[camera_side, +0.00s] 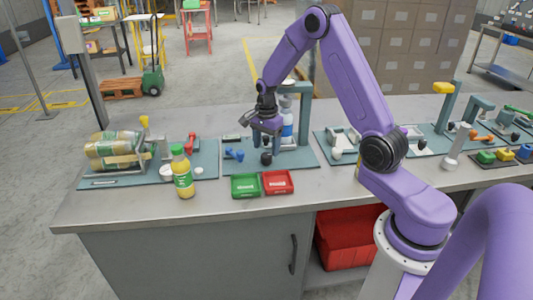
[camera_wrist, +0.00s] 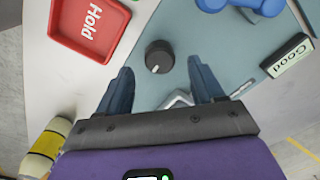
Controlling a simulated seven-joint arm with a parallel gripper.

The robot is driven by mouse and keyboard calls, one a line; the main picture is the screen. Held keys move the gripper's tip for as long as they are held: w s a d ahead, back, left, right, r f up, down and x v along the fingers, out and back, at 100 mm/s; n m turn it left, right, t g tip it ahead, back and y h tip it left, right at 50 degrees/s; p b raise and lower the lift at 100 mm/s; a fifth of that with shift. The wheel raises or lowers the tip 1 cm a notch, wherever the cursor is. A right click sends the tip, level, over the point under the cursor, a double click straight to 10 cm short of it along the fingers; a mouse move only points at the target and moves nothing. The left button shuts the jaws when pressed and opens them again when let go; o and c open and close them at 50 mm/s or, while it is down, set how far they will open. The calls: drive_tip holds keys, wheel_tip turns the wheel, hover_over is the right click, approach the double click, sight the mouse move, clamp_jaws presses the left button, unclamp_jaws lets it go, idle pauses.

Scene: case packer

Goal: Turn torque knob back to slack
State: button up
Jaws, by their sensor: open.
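A round black knob (camera_wrist: 159,56) with a short white pointer mark sits on a blue-grey base plate (camera_wrist: 225,48). In the wrist view the mark points down the picture, toward my gripper. My gripper (camera_wrist: 161,67) is open, its two blue fingers apart with the knob just beyond and between their tips. I see no contact. In the side view my gripper (camera_side: 266,146) hangs above the black knob (camera_side: 266,158), fingers pointing down. No scale or slack label beside the knob is readable.
A red tray marked Hold (camera_wrist: 90,25) and a green tray (camera_side: 245,186) lie in front of the plate. A blue part (camera_side: 234,154) is left of the knob. A bottle (camera_side: 287,125) stands in the frame behind; a yellow bottle (camera_side: 183,178) stands left.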

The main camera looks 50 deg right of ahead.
sight(266, 155)
drive_tip(key=shift+f, duration=1.75)
drive_tip(key=c, duration=1.1)
drive_tip(key=shift+o, duration=0.2)
